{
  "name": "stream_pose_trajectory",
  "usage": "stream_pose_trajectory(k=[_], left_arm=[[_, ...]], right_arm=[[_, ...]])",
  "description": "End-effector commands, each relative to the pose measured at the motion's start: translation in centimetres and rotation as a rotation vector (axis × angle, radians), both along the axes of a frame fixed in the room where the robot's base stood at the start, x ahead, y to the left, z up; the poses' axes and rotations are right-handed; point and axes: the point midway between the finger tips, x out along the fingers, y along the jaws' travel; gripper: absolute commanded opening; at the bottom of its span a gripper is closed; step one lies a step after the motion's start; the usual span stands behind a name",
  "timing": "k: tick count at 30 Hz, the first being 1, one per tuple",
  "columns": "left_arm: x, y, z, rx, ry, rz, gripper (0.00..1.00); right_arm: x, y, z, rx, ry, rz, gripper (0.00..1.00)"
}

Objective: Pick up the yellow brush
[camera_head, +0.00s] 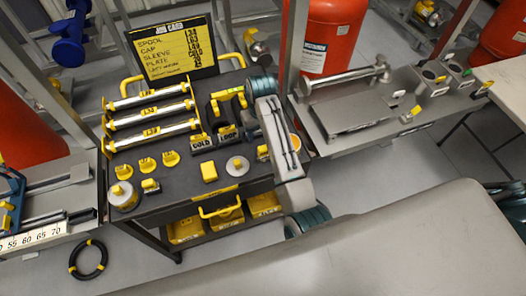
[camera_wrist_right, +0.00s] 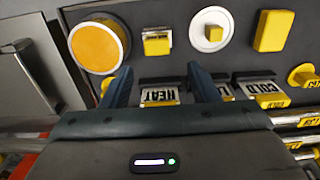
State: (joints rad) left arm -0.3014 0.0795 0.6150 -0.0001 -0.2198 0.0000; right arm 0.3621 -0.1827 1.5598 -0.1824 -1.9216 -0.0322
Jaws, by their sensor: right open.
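A plain yellow block (camera_head: 209,172) lies on the dark cart top (camera_head: 185,185), near its front edge. It also shows at the upper right of the wrist view (camera_wrist_right: 272,31). I cannot make out bristles, so I cannot tell whether it is the brush. The yellow block is clear of the fingers. My left gripper is not in view.
A white disc with a yellow knob (camera_head: 237,165) and an orange-topped round container (camera_wrist_right: 97,47) sit nearby. Labelled spools (camera_head: 150,105) on a rack, yellow discs (camera_head: 147,165) and a can (camera_head: 123,196) fill the left. A metal bench (camera_head: 345,115) stands to the right.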

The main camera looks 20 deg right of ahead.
Motion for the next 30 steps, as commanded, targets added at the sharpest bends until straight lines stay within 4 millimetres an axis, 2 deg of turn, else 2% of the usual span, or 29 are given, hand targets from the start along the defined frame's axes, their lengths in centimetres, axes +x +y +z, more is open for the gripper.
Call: stream_pose_trajectory(k=[6,14,19,21,25,30], left_arm=[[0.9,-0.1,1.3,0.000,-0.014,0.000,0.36],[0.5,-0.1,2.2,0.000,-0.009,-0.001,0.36],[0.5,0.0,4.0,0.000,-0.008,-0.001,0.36],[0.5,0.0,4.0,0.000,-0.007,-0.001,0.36],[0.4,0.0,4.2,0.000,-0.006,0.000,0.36],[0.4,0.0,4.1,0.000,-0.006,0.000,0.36]], right_arm=[[-0.1,0.0,-3.4,0.000,0.006,0.001,0.55],[-0.2,-0.2,-5.4,-0.001,0.004,0.000,0.55],[-0.7,-0.5,-7.7,0.000,0.006,0.000,0.55],[-0.5,-0.4,-8.8,0.000,0.005,0.000,0.55],[-0.5,-0.4,-9.8,0.000,0.002,0.000,0.55],[-0.5,-0.4,-10.1,0.000,0.000,0.000,0.55]])
